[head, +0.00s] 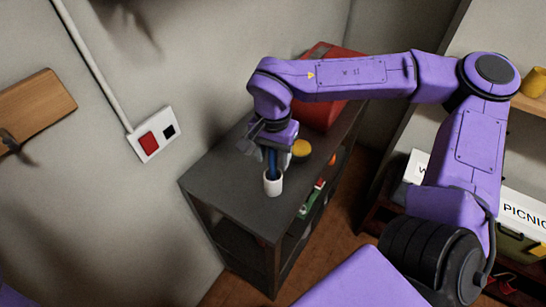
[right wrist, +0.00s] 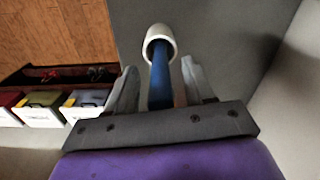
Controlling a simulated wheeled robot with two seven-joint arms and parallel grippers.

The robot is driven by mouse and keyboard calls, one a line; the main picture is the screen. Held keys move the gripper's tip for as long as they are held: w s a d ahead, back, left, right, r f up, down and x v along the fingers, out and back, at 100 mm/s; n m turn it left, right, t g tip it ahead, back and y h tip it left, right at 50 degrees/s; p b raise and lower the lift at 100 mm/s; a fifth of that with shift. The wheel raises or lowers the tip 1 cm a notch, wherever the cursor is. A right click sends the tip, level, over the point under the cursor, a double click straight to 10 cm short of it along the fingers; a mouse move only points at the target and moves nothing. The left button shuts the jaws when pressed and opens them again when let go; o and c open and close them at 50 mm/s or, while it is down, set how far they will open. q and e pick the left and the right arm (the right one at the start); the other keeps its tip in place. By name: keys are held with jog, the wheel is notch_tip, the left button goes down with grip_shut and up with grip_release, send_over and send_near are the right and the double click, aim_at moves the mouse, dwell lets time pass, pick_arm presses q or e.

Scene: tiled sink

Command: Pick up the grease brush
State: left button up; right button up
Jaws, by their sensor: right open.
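The grease brush shows as a blue handle (head: 272,162) standing up in a small white cup (head: 273,185) on the dark cabinet; its bristle end is not visible. The blue handle (right wrist: 161,82) and the white cup (right wrist: 158,38) also show in the right wrist view. My right gripper (head: 268,148) is over the cup, pointing down. In the right wrist view its two fingers (right wrist: 162,82) are apart, one on each side of the handle, with gaps showing. My left gripper is not in view.
The dark grey cabinet (head: 215,180) stands against the wall. A red box (head: 322,112) and a yellow round object (head: 301,148) are on it near my right arm. Small items lie on its lower shelf. A shelf with a picnic-labelled container (head: 520,215) stands at the right.

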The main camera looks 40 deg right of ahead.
grip_shut()
jog(key=shift+r, duration=0.1)
